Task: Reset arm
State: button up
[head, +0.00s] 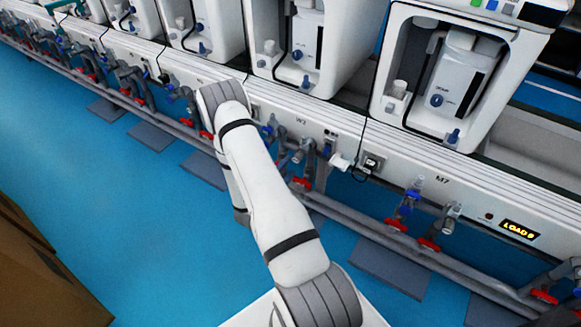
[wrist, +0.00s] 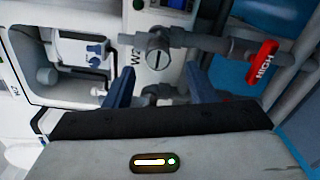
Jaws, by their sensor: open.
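My gripper (wrist: 158,75) shows in the wrist view, with its two dark blue fingers spread apart. It is open, and I see nothing held between the fingers. A grey pipe fitting with a round slotted end (wrist: 158,55) lies beyond the fingers; I cannot tell whether they touch it. In the head view my white arm (head: 265,205) reaches from the bottom edge up to the white test bench (head: 330,130). The gripper itself is hidden in the head view.
Red valve handles (head: 396,225) and grey pipes (head: 350,221) run along the bench front. A red handle marked HIGH (wrist: 262,65) is right of the fingers. White toilet test units (head: 445,75) stand on the bench. The blue floor (head: 150,220) at left is mostly clear; a brown box (head: 45,270) stands lower left.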

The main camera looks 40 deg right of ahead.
dwell(0.4)
jog(key=s+a+r+m+g+y+p, duration=0.1)
jog(key=s+r+m+g+p, duration=0.2)
jog(key=r, duration=0.7)
jog(key=s+a+r+m+g+y+p, duration=0.15)
jog(key=s+r+g+p, duration=0.3)
jog(key=r, duration=0.65)
jog(key=s+a+r+m+g+y+p, duration=0.1)
jog(key=s+r+m+g+p, duration=0.25)
jog(key=r, duration=0.65)
jog(key=s+a+r+t+y+p, duration=0.3)
jog(key=a+r+y+p, duration=0.3)
jog(key=a+r, duration=0.5)
jog(key=s+a+r+n+t+y+p, duration=0.1)
jog(key=s+a+r+t+y+p, duration=0.3)
jog(key=a+r+y+p, duration=0.3)
jog(key=a+r, duration=0.3)
jog(key=r, duration=0.3)
jog(key=shift+s+a+r+p, duration=0.3)
jog(key=shift+a+r+p, duration=0.05)
jog(key=shift+r+p, duration=0.05)
jog(key=shift+c, duration=0.2)
